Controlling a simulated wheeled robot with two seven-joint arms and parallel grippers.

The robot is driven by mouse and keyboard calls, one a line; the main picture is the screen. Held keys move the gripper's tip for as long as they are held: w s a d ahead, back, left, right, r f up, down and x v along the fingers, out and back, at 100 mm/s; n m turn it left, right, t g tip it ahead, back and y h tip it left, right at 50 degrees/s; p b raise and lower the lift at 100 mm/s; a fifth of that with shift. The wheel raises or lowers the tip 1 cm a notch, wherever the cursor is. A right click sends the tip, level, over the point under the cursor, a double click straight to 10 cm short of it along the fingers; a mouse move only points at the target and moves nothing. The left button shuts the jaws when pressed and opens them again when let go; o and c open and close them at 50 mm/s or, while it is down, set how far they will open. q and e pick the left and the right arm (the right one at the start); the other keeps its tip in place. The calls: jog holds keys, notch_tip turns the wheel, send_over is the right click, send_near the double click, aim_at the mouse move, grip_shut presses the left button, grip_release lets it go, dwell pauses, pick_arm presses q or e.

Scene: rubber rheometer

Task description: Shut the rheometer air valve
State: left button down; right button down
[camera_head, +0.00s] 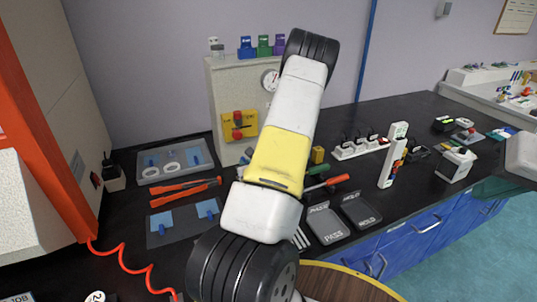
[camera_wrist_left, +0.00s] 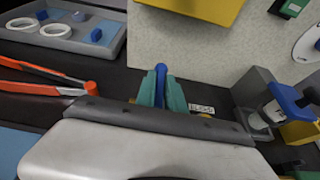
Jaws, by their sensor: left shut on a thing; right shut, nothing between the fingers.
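A slim blue lever (camera_wrist_left: 161,78), which looks like the air valve's handle, stands between the teal fingers of my left gripper (camera_wrist_left: 160,92) in the left wrist view. The fingers are closed on its two sides, and its round tip shows above them. The valve body below is hidden by the gripper. In the head view my raised left arm covers this gripper and the lever. The rheometer cabinet (camera_head: 230,82) stands behind, with a yellow panel (camera_head: 240,125). My right gripper (camera_head: 490,188) is partly visible at the right edge, shut and empty.
A grey bracket with a blue-handled part (camera_wrist_left: 290,98) stands right of my left gripper. Orange-handled tongs (camera_head: 185,191) and a grey tray (camera_head: 176,162) lie to the left. PASS (camera_head: 327,226) and HOLD (camera_head: 362,212) trays and a white power strip (camera_head: 360,148) lie to the right.

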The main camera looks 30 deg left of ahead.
pick_arm(q)
jog(key=shift+s+d+f, duration=0.2)
jog(key=shift+f, duration=0.2)
jog(key=c, duration=1.5)
grip_release()
jog(key=shift+w+a+r, duration=0.1)
jog(key=shift+r, duration=0.05)
jog(key=v, duration=0.7)
jog(key=shift+s+d+r, duration=0.2)
jog(key=shift+d, duration=0.1)
